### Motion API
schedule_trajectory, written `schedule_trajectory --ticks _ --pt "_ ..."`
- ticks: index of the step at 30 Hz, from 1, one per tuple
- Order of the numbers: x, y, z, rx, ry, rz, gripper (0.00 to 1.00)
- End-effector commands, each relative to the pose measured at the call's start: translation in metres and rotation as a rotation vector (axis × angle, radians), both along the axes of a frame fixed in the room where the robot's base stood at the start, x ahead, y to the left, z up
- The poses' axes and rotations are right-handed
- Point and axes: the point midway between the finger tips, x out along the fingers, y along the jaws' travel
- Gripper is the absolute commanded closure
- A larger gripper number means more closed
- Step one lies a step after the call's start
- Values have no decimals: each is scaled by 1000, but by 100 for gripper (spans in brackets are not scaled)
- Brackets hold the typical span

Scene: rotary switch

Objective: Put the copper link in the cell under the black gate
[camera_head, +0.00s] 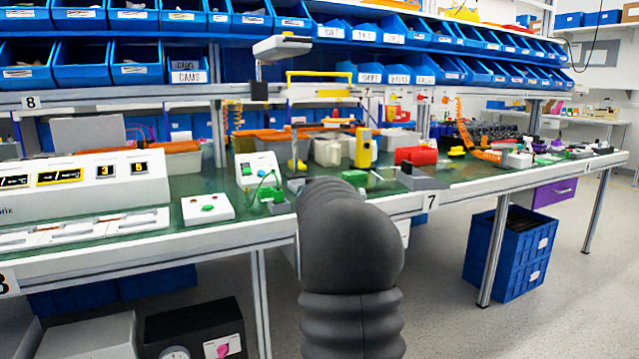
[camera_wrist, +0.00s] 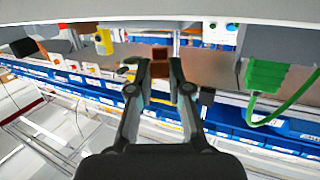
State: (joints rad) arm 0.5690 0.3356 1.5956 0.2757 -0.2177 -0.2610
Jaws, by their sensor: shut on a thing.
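My gripper (camera_wrist: 160,68) shows in the wrist view, with its two dark fingers closed on a small brown, copper-coloured piece, the copper link (camera_wrist: 160,54). The link sits between the fingertips, clear of the arm. In the head view my dark arm hides the gripper and the link. I cannot surely make out the black gate or its cell in either view.
The green-topped bench (camera_head: 222,184) holds a white box with a green button (camera_head: 208,208), a tall yellow post (camera_head: 362,147) and a red block (camera_head: 417,156). A green connector with a looping cable (camera_wrist: 265,76) is at the right in the wrist view. Blue bins (camera_head: 80,63) line the shelves.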

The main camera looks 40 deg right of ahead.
Motion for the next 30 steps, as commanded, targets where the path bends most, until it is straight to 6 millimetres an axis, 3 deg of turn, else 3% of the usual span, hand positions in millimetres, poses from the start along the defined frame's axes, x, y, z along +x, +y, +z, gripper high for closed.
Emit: schedule_trajectory --ticks 3,7,25,26,27,28,30 --pt "-1 -1 -20 1 3 -2 100" --pt "-1 -1 -30 0 1 -1 100" --pt "-2 -1 -40 0 -1 0 100" --pt "-2 -1 -38 0 -1 0 77" --pt "-2 -1 -38 0 -1 0 67" --pt "-2 -1 -38 0 -1 0 60" --pt "-2 -1 -38 1 -1 0 57"
